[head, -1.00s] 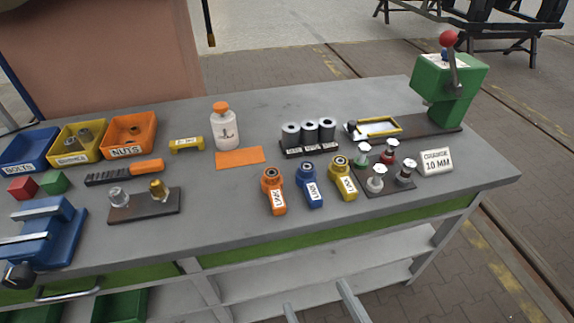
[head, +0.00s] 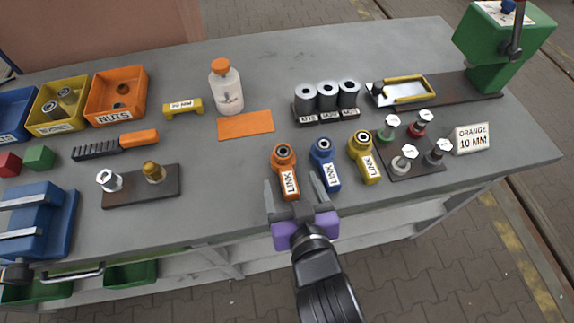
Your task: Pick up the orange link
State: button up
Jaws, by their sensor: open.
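The orange link (head: 284,172) lies on the grey workbench near its front edge, with its round eye end toward the back and its labelled shank toward the front. My gripper (head: 294,190) is open, with its two grey fingers pointing toward the back of the bench. The fingertips appear either side of the orange link's shank in the head view. Whether the fingers are down at link height or above it, I cannot tell. A blue link (head: 324,165) lies just right of the orange one, close to the right finger. A yellow link (head: 363,158) lies further right.
A rack of grey cylinders (head: 327,98) stands behind the links. A plate with several bolts (head: 412,160) and an "ORANGE 10 MM" sign (head: 472,139) are to the right. An orange mat (head: 246,125) and white bottle (head: 226,90) are behind left. Bare bench lies left of the orange link.

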aim_at(287, 172)
jog(key=p+x, duration=0.1)
jog(key=x, duration=0.4)
jog(key=shift+w+a, duration=0.2)
jog(key=shift+w, duration=0.2)
jog(key=shift+c, duration=0.2)
grip_shut()
jog(key=shift+r, duration=0.1)
